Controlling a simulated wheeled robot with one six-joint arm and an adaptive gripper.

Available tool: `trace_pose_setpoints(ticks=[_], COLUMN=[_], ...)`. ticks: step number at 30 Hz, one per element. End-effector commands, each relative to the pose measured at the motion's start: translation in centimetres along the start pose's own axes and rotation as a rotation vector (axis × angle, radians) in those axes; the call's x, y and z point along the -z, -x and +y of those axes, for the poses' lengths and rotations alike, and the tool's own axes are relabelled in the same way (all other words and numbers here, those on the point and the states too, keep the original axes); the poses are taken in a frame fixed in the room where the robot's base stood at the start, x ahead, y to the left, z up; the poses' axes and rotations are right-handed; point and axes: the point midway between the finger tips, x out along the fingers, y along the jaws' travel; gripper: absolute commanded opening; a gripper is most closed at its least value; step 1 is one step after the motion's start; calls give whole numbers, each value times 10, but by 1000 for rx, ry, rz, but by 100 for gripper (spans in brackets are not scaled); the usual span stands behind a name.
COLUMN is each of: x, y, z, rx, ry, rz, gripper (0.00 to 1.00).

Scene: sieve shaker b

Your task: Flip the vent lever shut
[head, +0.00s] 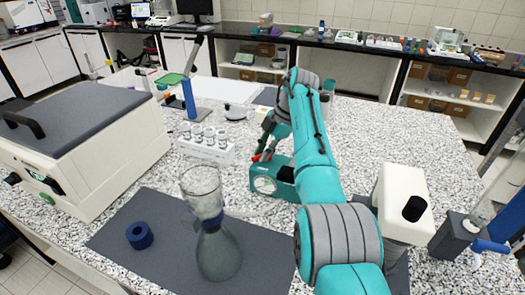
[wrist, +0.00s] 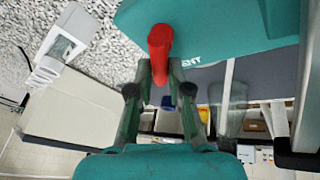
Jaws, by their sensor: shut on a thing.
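The vent lever is a small red lever (wrist: 160,42) on a teal housing (wrist: 225,25) in the wrist view, with part of the lettering "ENT" visible beside it. In the head view the teal unit (head: 265,184) with a round dial stands on the speckled bench, and the red lever (head: 263,157) shows at its top left. My gripper (wrist: 160,74) is closed on the lever's lower end, one finger on each side. In the head view my gripper (head: 264,150) is partly hidden behind my arm.
A glass flask with a funnel (head: 218,255) and a blue ring (head: 140,235) stand on a dark mat (head: 165,265) in front. A white rack of jars (head: 207,150) is just left of the teal unit. A large cream machine (head: 105,160) fills the left side.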

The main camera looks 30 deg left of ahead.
Motion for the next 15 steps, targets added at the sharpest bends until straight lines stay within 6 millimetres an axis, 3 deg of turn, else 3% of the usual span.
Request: trace_pose_setpoints(ticks=[15], x=[0], y=[1], z=[-2], rx=[39], ry=[94], rz=[18], gripper=[0])
